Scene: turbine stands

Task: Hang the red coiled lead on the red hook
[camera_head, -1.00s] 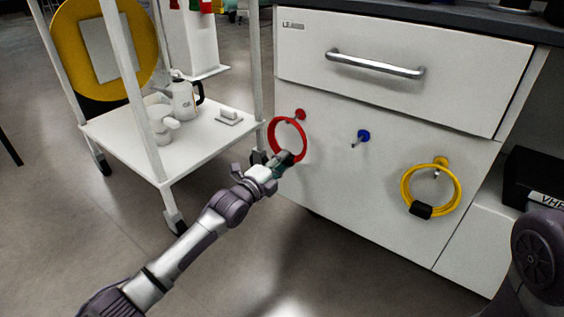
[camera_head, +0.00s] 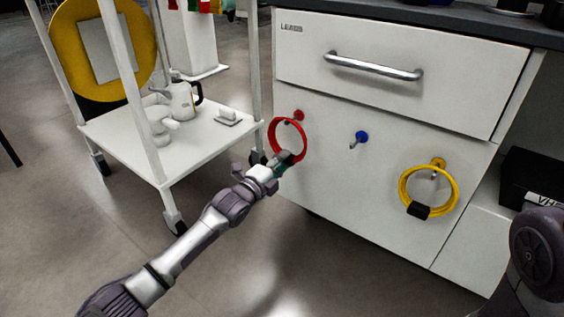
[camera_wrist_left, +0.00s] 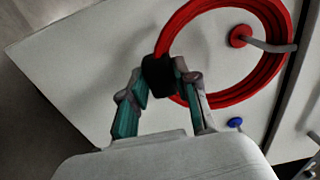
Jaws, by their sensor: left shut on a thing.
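The red coiled lead (camera_head: 304,147) is a ring held upright in front of the white cabinet. My left gripper (camera_head: 287,159) is shut on its black clip at the lower side; the clip (camera_wrist_left: 158,74) also shows in the left wrist view. The red hook (camera_head: 299,115) is on the cabinet front at the ring's upper right. In the left wrist view the hook's red base (camera_wrist_left: 240,36) shows through the ring opening, and its metal peg crosses the ring's right side. I cannot tell whether the ring rests on the peg. My right gripper is out of view.
A blue hook (camera_head: 361,137) on the cabinet is bare. A yellow coiled lead (camera_head: 404,190) hangs at the yellow hook (camera_head: 438,163). A drawer handle (camera_head: 372,66) juts out above. A white trolley (camera_head: 190,158) with a kettle (camera_head: 183,101) stands left of the cabinet.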

